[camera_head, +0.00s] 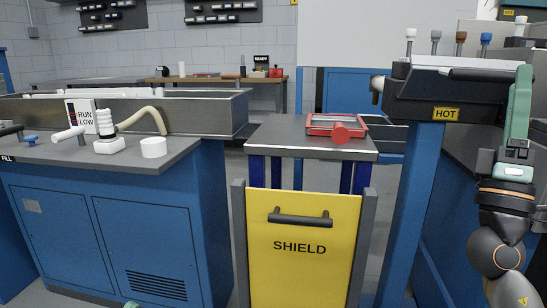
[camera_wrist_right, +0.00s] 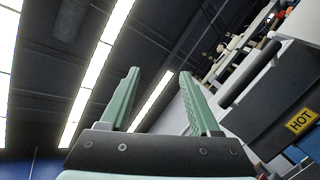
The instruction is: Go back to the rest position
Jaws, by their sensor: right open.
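My right gripper (camera_head: 522,75) is at the right edge of the head view, pointing up beside the dark machine marked HOT. In the right wrist view the two green fingers of my right gripper (camera_wrist_right: 158,72) stand apart with nothing between them, against the ceiling and its lights. A small green tip (camera_head: 131,304), which looks like part of my left gripper, shows at the bottom edge of the head view, in front of the blue cabinet. The rest of it is out of the frame.
A yellow SHIELD panel (camera_head: 303,262) with a black handle stands before a small steel table (camera_head: 300,127) with a red-framed tray (camera_head: 337,121). A blue cabinet (camera_head: 152,245) is at left. The HOT machine (camera_head: 445,90) is close to my right arm.

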